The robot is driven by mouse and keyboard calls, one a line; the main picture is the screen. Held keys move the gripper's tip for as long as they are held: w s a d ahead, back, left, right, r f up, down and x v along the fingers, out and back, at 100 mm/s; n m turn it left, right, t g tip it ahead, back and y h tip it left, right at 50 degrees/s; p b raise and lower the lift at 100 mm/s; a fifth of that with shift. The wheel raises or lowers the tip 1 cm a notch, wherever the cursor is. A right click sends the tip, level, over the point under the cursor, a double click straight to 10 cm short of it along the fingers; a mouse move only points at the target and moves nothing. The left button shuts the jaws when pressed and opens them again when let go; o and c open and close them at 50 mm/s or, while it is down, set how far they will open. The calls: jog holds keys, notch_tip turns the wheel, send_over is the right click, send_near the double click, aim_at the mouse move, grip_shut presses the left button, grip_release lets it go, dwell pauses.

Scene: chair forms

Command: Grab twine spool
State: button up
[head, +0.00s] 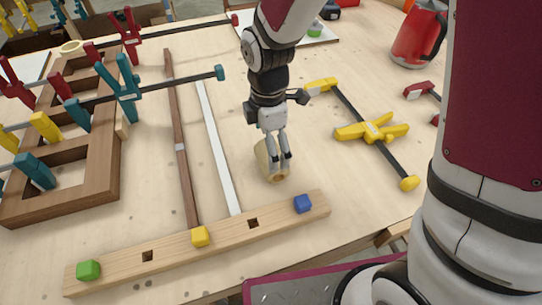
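The likely twine spool is a small beige cylinder (262,157) on the light wooden workbench in the head view. It looks tilted or lying, with a round end facing the front. My gripper (279,166) points down right at the spool, and its two fingers overlap the spool's right part. A narrow gap shows between the fingers. I cannot tell whether they press on the spool or only stand beside it. The fingers hide part of the spool.
A wooden bar (175,250) with green, yellow and blue blocks lies in front. A dark strip (178,140) and a white strip (217,150) lie left. A yellow clamp (370,130) lies right. A clamped wooden frame (100,165) is far left; a red kettle (416,38) stands behind right.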

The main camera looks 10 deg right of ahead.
jog(key=f, duration=0.4)
jog(key=shift+d+f, duration=0.3)
jog(key=shift+f, duration=0.1)
jog(key=c, duration=1)
jog(key=shift+o, duration=0.2)
jog(key=shift+r, duration=0.1)
